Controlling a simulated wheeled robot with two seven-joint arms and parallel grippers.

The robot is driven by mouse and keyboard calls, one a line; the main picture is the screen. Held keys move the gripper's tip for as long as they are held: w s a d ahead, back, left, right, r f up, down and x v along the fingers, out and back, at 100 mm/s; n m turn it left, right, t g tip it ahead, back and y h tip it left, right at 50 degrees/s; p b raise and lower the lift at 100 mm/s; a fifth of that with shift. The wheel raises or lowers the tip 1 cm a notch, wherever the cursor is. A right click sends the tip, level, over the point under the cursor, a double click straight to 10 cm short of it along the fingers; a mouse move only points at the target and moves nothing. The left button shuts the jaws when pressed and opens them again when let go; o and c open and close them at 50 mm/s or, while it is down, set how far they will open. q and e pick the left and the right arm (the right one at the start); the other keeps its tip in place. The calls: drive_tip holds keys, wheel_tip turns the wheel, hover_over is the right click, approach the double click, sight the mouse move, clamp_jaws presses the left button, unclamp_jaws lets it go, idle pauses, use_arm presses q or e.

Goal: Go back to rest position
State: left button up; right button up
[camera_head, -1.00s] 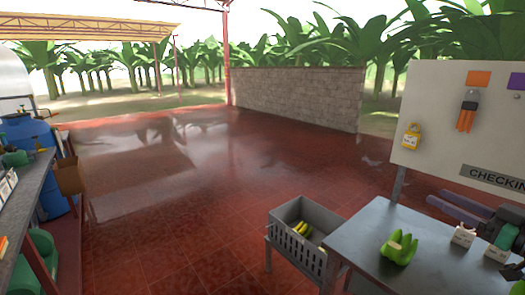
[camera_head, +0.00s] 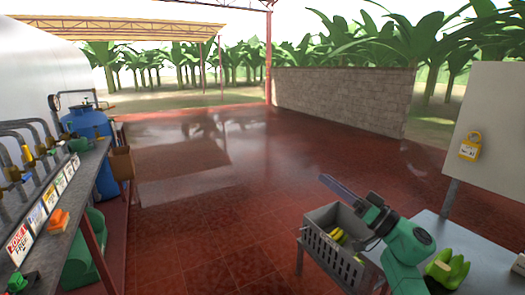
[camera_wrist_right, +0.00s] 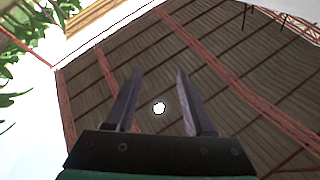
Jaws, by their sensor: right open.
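My right gripper (camera_head: 326,182) is raised and points up and to the left, in front of the grey crate in the head view. Its two fingers also show in the right wrist view, spread apart with nothing between them (camera_wrist_right: 159,74). Only the roof and some leaves lie beyond them there. My left gripper is in no view.
The grey crate (camera_head: 325,255) holds yellow bananas (camera_head: 338,236). Beside it, green bananas (camera_head: 446,271) lie on a metal table (camera_head: 484,262). A bench with pipes, signs and an orange item (camera_head: 58,222) runs along the left. The red floor (camera_head: 230,190) between is clear.

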drive_tip(key=w+d+r+m+t+h, duration=0.25)
drive_tip(key=w+d+t+h, duration=0.25)
drive_tip(key=d+t+h, duration=0.3)
drive_tip(key=w+d+f+g+h, duration=0.3)
drive_tip(key=w+d+f+h, duration=0.1)
drive_tip(key=d+f+h, duration=0.4)
drive_tip(key=s+f+n+g+h, duration=0.1)
drive_tip(key=s+f+g, duration=0.2)
drive_tip(key=f, duration=1.2)
drive_tip(key=s+f+g, duration=0.2)
drive_tip(key=f+g, duration=0.1)
drive_tip(key=f, duration=1.1)
drive_tip(key=s+a+f+g, duration=0.2)
drive_tip(key=s+f+g, duration=0.1)
drive_tip(key=s+f, duration=0.8)
drive_tip(key=s+a+f+g, duration=0.25)
drive_tip(key=s+f, duration=0.55)
drive_tip(key=f, duration=0.5)
drive_tip(key=s+a+f+g, duration=0.1)
drive_tip(key=s+f, duration=0.3)
drive_tip(key=s, duration=0.7)
drive_tip(key=s+a+f+g, duration=0.1)
drive_tip(key=s+f+g, duration=0.3)
drive_tip(key=s, duration=0.7)
drive_tip(key=s+a+f+g, duration=0.1)
drive_tip(key=s+f, duration=0.5)
drive_tip(key=s, duration=0.6)
drive_tip(key=shift+a+g+y, duration=0.4)
drive_tip(key=shift+g, duration=0.45)
